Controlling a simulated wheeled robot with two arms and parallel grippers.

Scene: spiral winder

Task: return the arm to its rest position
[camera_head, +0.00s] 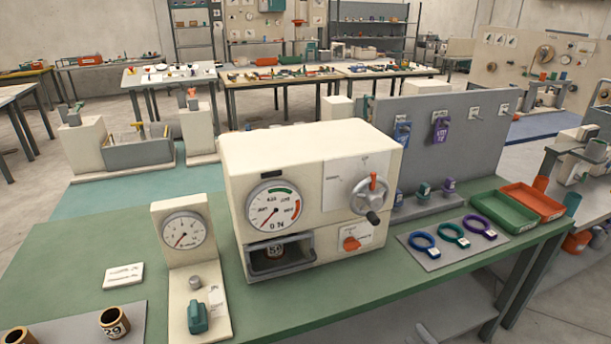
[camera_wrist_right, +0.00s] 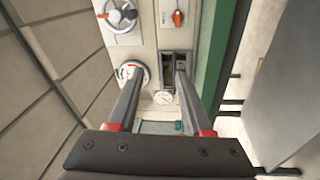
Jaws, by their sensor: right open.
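My right gripper (camera_wrist_right: 161,78) shows in the right wrist view. Its two dark fingers, with red parts at their bases, stand apart with nothing between them. Beyond the fingers is the cream winder machine (camera_head: 290,160), with its handwheel (camera_wrist_right: 120,14), red knob (camera_wrist_right: 177,18), dial (camera_wrist_right: 132,72) and dark front opening (camera_wrist_right: 178,62). The gripper looks apart from it. I cannot make out either gripper clearly in the head view. My left gripper is not in view.
A small gauge stand (camera_head: 182,232) with a teal block (camera_head: 198,317) stands left of the machine on the green table (camera_head: 100,235). To the right are coloured rings on a grey mat (camera_head: 441,262), a green tray (camera_head: 502,212) and a red tray (camera_head: 533,202). A grey hook panel (camera_head: 460,160) stands behind.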

